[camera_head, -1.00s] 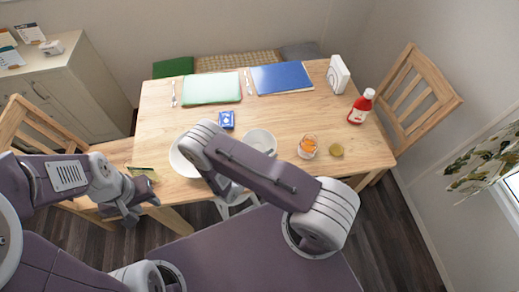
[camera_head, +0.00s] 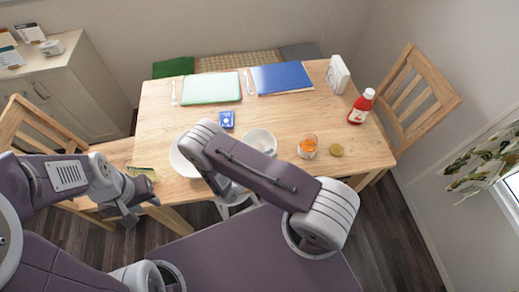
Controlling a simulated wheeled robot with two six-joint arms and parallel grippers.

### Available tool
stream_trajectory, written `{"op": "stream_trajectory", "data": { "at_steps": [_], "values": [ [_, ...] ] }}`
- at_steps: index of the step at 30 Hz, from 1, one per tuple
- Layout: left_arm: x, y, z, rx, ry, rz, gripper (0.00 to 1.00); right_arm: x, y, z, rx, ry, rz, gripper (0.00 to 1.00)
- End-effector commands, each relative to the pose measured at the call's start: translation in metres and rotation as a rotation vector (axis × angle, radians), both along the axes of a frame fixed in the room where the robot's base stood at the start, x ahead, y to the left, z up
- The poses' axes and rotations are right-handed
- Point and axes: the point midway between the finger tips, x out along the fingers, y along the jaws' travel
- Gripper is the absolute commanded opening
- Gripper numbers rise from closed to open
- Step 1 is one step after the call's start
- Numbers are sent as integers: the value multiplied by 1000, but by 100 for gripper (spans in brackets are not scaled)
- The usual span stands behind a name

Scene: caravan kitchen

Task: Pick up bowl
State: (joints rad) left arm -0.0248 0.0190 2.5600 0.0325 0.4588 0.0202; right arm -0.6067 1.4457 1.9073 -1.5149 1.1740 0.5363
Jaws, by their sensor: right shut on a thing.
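A smaller white bowl (camera_head: 259,136) is near the middle of the table, just beyond my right forearm. A larger white bowl (camera_head: 181,160) stands to its left, partly covered by my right arm. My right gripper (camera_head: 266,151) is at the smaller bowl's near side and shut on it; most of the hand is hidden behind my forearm. I cannot tell whether the bowl is clear of the table. My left gripper (camera_head: 143,212) is off the table's front left corner, open and empty, pointing down.
A glass with orange contents (camera_head: 307,147), a small yellowish lid (camera_head: 336,150) and a red bottle (camera_head: 360,107) stand to the right. A blue box (camera_head: 226,120) is behind the bowls. Green (camera_head: 211,88) and blue (camera_head: 282,78) mats lie at the back.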

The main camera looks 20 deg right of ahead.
Motion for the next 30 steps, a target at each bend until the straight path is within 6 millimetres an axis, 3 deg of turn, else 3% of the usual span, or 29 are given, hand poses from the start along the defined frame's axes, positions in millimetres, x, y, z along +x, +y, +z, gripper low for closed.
{"op": "stream_trajectory", "data": {
  "at_steps": [12,17,20,30],
  "values": [
    [0,0,4,0,0,0,36,0,0,4,0,-2,0,0],
    [0,0,22,0,0,0,36,1,0,26,0,-2,0,0],
    [0,0,41,0,0,0,36,1,0,49,0,-2,0,0],
    [0,0,103,0,0,0,36,-72,-24,96,-5,5,4,0]
  ]
}}
